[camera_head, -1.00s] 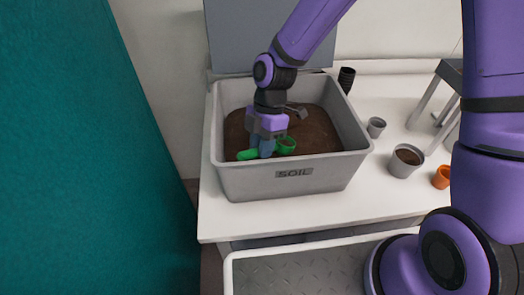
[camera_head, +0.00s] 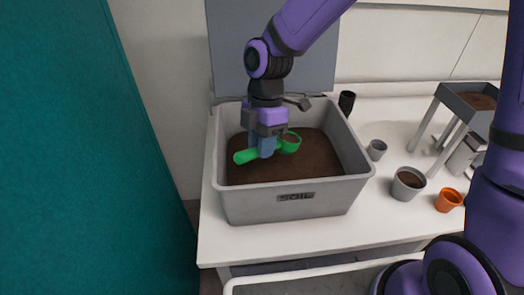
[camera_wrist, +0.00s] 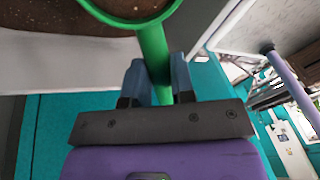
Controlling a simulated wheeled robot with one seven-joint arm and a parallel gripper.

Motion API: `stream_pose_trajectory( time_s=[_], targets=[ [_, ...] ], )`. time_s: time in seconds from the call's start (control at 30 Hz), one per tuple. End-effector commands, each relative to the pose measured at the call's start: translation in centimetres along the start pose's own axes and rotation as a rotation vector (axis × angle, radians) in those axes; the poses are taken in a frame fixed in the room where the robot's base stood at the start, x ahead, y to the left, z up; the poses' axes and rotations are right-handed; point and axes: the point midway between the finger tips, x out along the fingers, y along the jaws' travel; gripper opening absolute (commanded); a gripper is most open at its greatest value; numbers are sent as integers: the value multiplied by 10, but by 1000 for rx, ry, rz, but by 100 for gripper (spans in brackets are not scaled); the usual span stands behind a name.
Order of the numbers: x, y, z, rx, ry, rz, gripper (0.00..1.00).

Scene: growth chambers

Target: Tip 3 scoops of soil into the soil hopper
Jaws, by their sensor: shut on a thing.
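A green scoop (camera_head: 245,156) is held by its handle between the fingers of my gripper (camera_head: 263,148). Its round cup points right and holds dark soil, and it is over the soil in the grey bin (camera_head: 250,202) marked SOIL. In the wrist view the green handle (camera_wrist: 152,50) passes between both fingers of my gripper (camera_wrist: 158,80), and soil shows inside the cup rim. A grey open-topped box on legs (camera_head: 452,101), which looks like the soil hopper, stands at the right edge with brown soil inside. My arm hides part of it.
On the white bench (camera_head: 290,238), a grey pot of soil (camera_head: 405,190), a small grey cup (camera_head: 377,150), an orange pot (camera_head: 448,201) and black cups (camera_head: 346,103) stand right of the bin. A grey panel (camera_head: 235,50) rises behind the bin. A teal wall (camera_head: 80,170) is at left.

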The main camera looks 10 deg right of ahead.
Motion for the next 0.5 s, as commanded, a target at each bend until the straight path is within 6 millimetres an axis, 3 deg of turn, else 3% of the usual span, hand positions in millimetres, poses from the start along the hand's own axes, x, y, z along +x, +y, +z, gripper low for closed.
stream_pose_trajectory(
  time_s=[0.5],
  targets=[
    [-40,-8,-12,12,-58,2,0]
  ],
)
